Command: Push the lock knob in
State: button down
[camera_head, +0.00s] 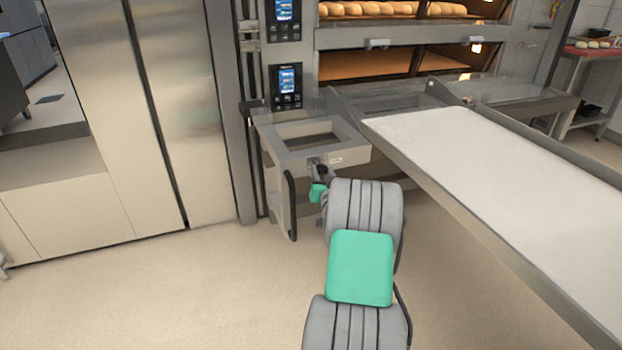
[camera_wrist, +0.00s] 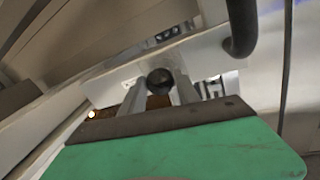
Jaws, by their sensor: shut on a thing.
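The lock knob (camera_wrist: 160,80) is a round black ball on a pale metal panel in the wrist view. My gripper (camera_wrist: 161,88) has one finger on each side of it and is shut on it. In the head view my gripper (camera_head: 320,170) is at the front of the grey metal carriage (camera_head: 358,155) beside the loader belt. There the knob is too small and too covered by my gripper to make out. How far the knob stands out from the panel cannot be told.
A black curved handle (camera_head: 291,205) stands left of my gripper and also shows at the upper right of the wrist view (camera_wrist: 241,28). The white loader belt (camera_head: 500,180) extends to the right. Deck ovens (camera_head: 385,62) with bread stand behind. The floor at left front is clear.

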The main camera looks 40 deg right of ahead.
jog(key=shift+w+r, duration=0.1)
jog(key=shift+r, duration=0.1)
jog(key=c, duration=1.3)
grip_release()
jog(key=shift+c, duration=0.2)
jog(key=shift+o, duration=0.7)
jog(key=shift+w+d+f, duration=0.1)
jog(key=o, duration=0.3)
jog(key=p+v, duration=0.1)
jog(key=v, duration=0.7)
